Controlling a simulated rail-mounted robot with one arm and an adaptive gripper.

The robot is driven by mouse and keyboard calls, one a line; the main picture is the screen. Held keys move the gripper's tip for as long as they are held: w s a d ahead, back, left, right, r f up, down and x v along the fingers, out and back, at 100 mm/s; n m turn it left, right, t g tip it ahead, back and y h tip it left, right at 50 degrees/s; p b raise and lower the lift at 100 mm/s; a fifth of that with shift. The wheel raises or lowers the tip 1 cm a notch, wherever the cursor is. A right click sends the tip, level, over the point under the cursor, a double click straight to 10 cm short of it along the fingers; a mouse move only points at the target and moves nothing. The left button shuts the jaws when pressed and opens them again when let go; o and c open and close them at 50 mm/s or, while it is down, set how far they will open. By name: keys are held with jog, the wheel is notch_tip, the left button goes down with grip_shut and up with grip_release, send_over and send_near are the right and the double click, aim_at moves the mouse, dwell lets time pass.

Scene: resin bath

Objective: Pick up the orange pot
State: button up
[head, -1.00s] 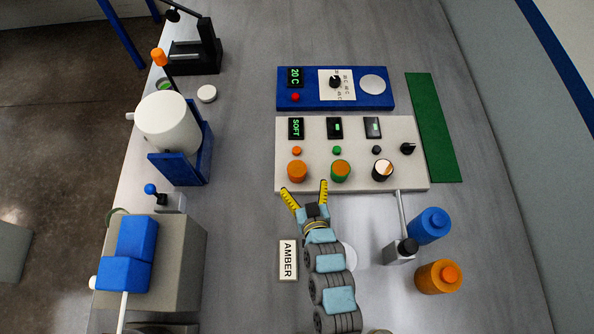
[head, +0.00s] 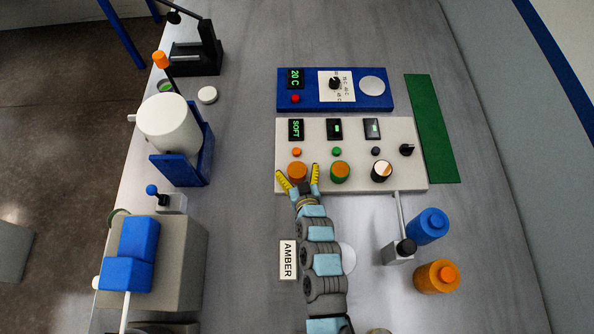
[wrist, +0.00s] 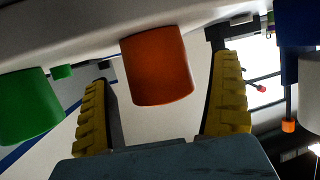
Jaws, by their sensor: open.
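An orange pot (head: 297,172) stands at the front left of the pale panel (head: 350,184). In the wrist view the orange pot (wrist: 158,65) shows between my two yellow fingers, with a gap on each side. My gripper (head: 300,178) is open and empty, with its fingertips on either side of the pot in the head view. A green pot (head: 340,172) with an orange top stands just right of it; the green pot also shows at the left of the wrist view (wrist: 30,105). A black pot (head: 382,171) stands further right.
A blue bottle (head: 428,226) and an orange bottle (head: 437,277) stand right of my arm, beside a grey lever block (head: 398,252). An AMBER label (head: 288,260) lies left of my arm. A blue control box (head: 340,103) sits behind the panel.

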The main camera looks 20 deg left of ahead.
jog(key=shift+w+a+f, duration=0.15)
jog(key=c, duration=1.3)
